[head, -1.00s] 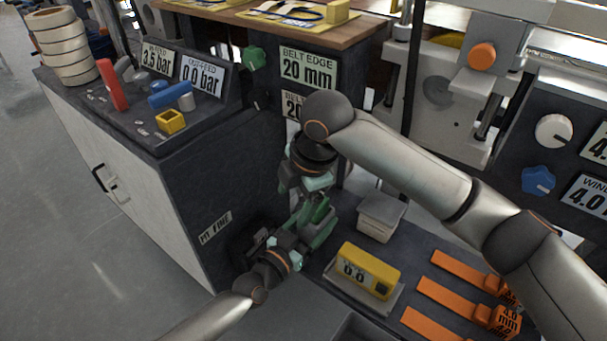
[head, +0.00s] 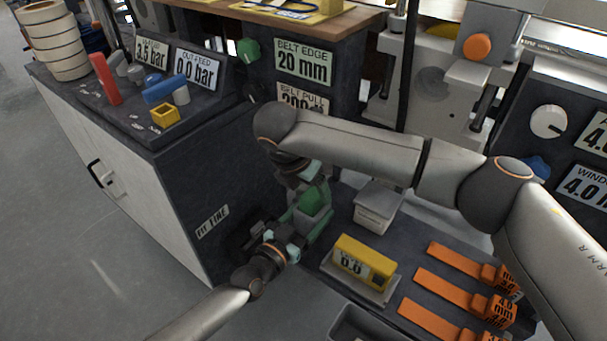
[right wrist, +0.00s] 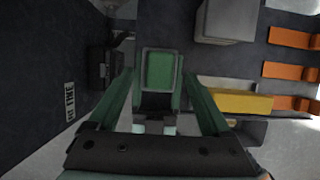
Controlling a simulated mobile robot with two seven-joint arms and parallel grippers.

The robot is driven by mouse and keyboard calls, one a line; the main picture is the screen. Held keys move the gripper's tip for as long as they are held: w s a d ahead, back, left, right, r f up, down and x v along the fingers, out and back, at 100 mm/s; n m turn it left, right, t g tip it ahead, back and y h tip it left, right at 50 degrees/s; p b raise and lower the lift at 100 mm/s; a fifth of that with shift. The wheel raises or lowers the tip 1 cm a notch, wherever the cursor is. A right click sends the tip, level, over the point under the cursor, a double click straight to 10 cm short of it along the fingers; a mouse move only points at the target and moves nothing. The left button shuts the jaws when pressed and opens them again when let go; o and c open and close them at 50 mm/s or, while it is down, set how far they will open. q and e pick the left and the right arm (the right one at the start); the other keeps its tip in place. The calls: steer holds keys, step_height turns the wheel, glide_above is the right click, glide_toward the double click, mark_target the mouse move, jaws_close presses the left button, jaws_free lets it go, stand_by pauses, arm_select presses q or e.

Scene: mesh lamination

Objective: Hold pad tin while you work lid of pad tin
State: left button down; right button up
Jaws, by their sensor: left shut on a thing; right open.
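What I take to be the pad tin is a small box with a green face inside a grey rim (right wrist: 158,72). It also shows green in the head view (head: 314,201). My left gripper (head: 290,240) is shut on it from the lower left, its grip partly hidden. My right gripper (right wrist: 159,82) is open above it, one finger on each side of the box; I cannot tell whether they touch it. In the head view my right wrist hides part of the tin. I cannot make out the lid separately from the tin.
A pale grey lidded box (head: 377,207) stands right of the tin. A yellow display unit (head: 363,262) is in front of it, with orange strips (head: 450,292) further right. A dark cabinet wall (head: 215,190) rises close on the left.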

mark_target(313, 194)
steer(key=shift+x, duration=1.95)
steer(key=shift+c, duration=0.3)
jaws_close()
steer(key=c, duration=0.6)
jaws_free()
jaws_close()
steer(key=shift+r, duration=0.25)
steer(key=shift+r, duration=3.6)
